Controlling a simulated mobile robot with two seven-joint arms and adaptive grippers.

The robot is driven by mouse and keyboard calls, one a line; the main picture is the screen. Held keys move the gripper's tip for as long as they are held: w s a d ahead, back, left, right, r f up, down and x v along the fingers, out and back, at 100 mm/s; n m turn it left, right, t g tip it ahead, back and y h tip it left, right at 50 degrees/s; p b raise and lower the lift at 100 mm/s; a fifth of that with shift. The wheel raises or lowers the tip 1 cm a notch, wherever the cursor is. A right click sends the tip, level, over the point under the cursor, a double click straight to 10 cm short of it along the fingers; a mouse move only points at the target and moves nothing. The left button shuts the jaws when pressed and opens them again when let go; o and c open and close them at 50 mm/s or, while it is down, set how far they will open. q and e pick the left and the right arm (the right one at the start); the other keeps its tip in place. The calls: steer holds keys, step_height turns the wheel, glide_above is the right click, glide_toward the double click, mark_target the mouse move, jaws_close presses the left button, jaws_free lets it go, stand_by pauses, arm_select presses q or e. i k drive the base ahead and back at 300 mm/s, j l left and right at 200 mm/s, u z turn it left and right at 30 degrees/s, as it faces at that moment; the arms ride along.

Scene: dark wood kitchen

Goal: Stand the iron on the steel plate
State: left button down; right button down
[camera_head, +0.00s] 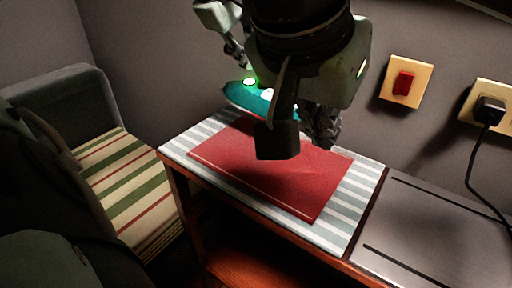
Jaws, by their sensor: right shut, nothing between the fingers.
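The teal iron (240,94), with pale glossy spots, is at the back left edge of the striped table cover. My right gripper hides part of it, and I cannot tell its full pose. The steel plate (440,238) is the flat grey surface with dark slots at the right. My right gripper (293,142) hangs over the middle of the table, in front of the iron in this view. It is shut and empty. It is well to the left of the plate, which is bare in view.
A red mat (300,188) lies on the striped cover (350,200). A red switch (403,83) and a socket with a plugged-in cord (488,110) are on the wall. The cord hangs by the plate's right. An armchair with a striped cushion (120,185) stands at the left.

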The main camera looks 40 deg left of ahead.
mark_target(466, 247)
steer(key=k+l, duration=0.1)
steer(key=k, duration=0.9)
